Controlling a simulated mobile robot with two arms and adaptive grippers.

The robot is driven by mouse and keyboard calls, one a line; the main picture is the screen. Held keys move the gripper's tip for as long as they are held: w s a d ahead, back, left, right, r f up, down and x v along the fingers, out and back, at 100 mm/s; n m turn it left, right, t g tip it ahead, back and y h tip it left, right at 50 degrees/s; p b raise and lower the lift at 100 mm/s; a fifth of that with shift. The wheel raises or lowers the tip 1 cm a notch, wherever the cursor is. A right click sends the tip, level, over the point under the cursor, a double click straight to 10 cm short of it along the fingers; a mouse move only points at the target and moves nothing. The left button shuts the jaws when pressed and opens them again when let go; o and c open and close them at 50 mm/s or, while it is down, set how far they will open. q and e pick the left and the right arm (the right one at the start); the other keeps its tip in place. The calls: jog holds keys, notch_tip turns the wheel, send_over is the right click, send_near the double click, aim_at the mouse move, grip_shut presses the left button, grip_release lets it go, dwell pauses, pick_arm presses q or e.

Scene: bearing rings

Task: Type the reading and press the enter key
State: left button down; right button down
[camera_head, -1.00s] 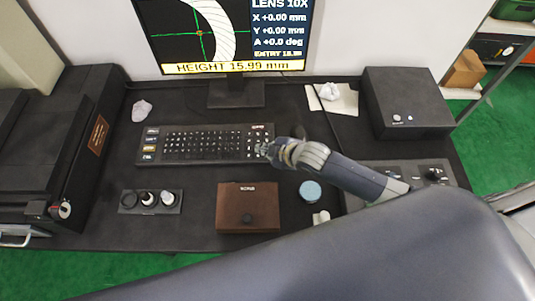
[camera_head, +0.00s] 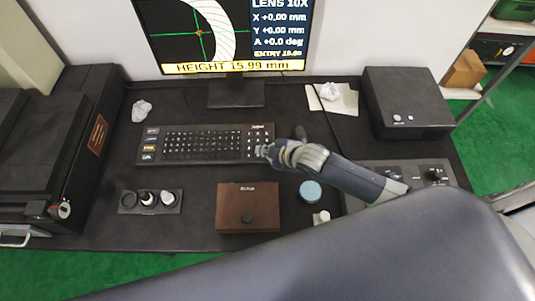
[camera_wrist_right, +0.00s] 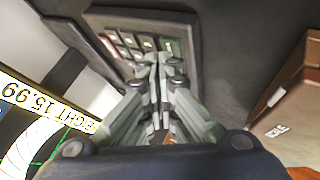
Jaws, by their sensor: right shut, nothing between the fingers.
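The black keyboard (camera_head: 205,144) lies on the dark bench, with a number pad at its right end. The monitor (camera_head: 225,35) behind it shows "HEIGHT 15.99 mm" in a yellow bar and a small entry line that seems to read 15.99. My right gripper (camera_head: 264,151) is shut and empty at the right end of the keyboard, over the number pad. In the right wrist view the shut fingertips (camera_wrist_right: 158,62) are at the keyboard's key block (camera_wrist_right: 130,40) and hide some keys. Whether they touch a key I cannot tell. My left gripper is not in view.
A dark box (camera_head: 408,90) stands at the back right. My right arm covers part of the control panel (camera_head: 432,169).

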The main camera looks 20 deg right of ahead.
jog(key=shift+f, duration=0.35)
dwell(0.6)
jog(key=shift+r, duration=0.1)
jog(key=shift+r+p, duration=0.65)
jog(key=shift+p, duration=0.15)
notch_tip(320, 180, up, 5)
jog(key=p, duration=0.5)
jog(key=shift+r, duration=0.1)
dwell(0.5)
